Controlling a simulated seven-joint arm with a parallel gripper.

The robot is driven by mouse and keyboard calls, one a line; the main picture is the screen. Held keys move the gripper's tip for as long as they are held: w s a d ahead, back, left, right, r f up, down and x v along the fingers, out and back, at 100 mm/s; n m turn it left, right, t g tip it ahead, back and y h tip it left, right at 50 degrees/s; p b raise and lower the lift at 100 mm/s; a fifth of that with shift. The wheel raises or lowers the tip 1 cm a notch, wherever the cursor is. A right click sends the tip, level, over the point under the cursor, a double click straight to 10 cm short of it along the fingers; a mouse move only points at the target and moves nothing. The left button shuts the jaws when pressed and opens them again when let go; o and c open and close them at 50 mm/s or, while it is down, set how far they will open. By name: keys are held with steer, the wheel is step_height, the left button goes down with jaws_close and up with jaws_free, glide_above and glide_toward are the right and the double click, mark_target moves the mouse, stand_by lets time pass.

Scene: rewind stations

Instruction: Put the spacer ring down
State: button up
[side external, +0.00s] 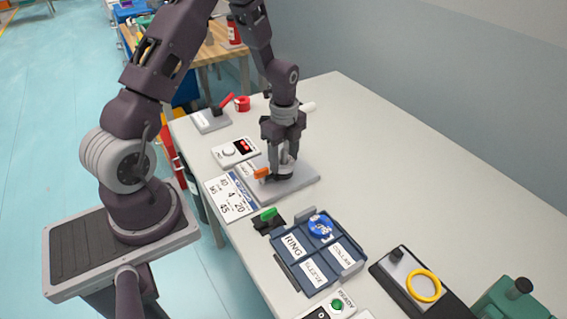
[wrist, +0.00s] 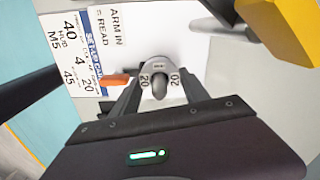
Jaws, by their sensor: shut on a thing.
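My gripper (side external: 284,160) is low over a grey plate (side external: 301,188) and shut on a small grey dial knob. The knob (wrist: 160,88) shows between the fingers (wrist: 160,95) in the wrist view, with number marks around it. An orange lever (side external: 262,173) is just left of the gripper. A yellow ring (side external: 424,286) lies flat on a plate at the lower right, well away from the gripper; no label confirms it as the spacer ring. A blue tray (side external: 288,268) has labels including RING, and a blue round part (side external: 321,226) lies in it.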

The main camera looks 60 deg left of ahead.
steer(key=shift+n, duration=0.4)
steer(key=r, duration=1)
steer(key=shift+d, duration=0.25)
steer(key=d+n, duration=0.9)
steer(key=n, duration=0.5)
steer(key=m, duration=1.5)
glide_above(293, 246)
step_height(293, 246, down, 4)
step_height(293, 246, down, 10)
steer(key=shift+d+r, duration=0.1)
steer(key=shift+r, duration=0.1)
steer(key=shift+f, duration=0.1)
